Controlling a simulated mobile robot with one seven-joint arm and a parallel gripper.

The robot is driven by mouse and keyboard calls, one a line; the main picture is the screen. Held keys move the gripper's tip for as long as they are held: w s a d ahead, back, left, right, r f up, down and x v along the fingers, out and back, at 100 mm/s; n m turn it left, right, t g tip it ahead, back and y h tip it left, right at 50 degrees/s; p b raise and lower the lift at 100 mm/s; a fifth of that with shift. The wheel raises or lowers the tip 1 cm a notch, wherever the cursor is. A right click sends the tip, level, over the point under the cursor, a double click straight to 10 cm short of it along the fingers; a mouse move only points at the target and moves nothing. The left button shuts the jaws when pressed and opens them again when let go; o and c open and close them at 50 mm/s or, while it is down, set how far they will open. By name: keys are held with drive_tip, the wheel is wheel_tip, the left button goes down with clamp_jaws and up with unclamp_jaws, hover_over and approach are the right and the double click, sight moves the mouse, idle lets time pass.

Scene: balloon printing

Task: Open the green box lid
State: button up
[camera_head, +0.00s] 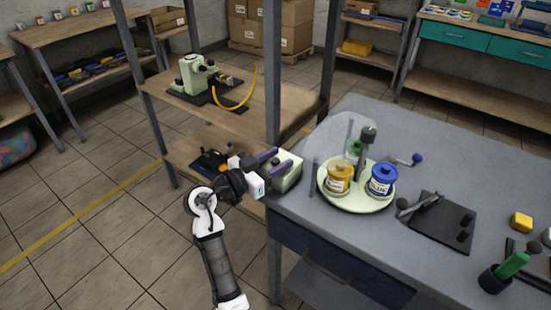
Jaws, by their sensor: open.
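A pale green box (288,178) sits at the near right end of the low wooden shelf, beside the rack's front post and close to the grey table's left edge. My gripper (283,158) is open, with its two dark purple fingers reaching right over the top of the box. One finger is at the far side of the top and the other lies across it. The fingers hide much of the box's top, so I cannot tell the lid's edge or whether they touch it.
Grey rack posts (272,70) stand close behind my gripper. The grey table (440,160) is just right, bearing a round pale green plate (356,205) with orange and blue pots. A dark device (211,162) lies left on the low shelf. The tiled floor at left is clear.

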drive_tip(key=shift+c, duration=0.3)
clamp_jaws()
drive_tip(key=shift+r, duration=0.2)
